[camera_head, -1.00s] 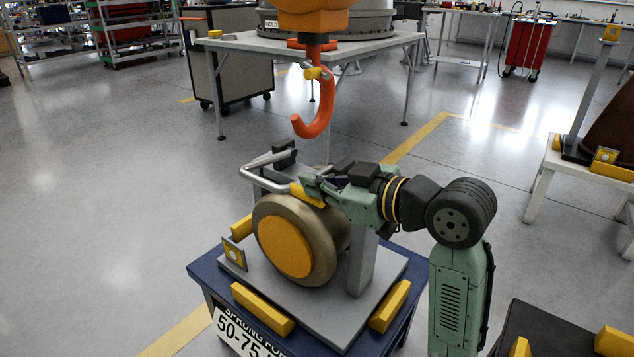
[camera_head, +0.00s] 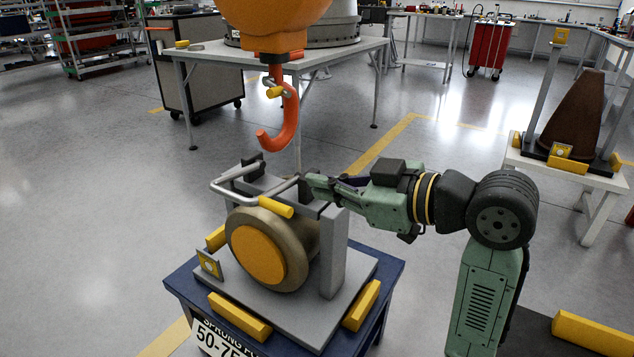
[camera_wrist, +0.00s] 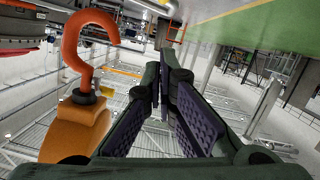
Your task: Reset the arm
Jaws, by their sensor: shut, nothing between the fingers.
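My gripper (camera_head: 308,188) shows in the head view at the end of my green arm, its fingers pointing left. It is beside the right end of a bent grey bar handle (camera_head: 235,192) with a yellow grip (camera_head: 276,206); I cannot tell whether it touches the bar. In the wrist view the fingers (camera_wrist: 164,70) meet at their tips with nothing between them. The handle tops a grey stand (camera_head: 333,250) that holds a round bronze part with a yellow face (camera_head: 258,254).
An orange hook (camera_head: 286,125) hangs behind the stand; it also shows in the wrist view (camera_wrist: 88,45). The stand sits on a blue cart (camera_head: 185,287). A white table (camera_head: 570,170) with a brown cone (camera_head: 572,120) stands at right. Open floor (camera_head: 80,200) lies left.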

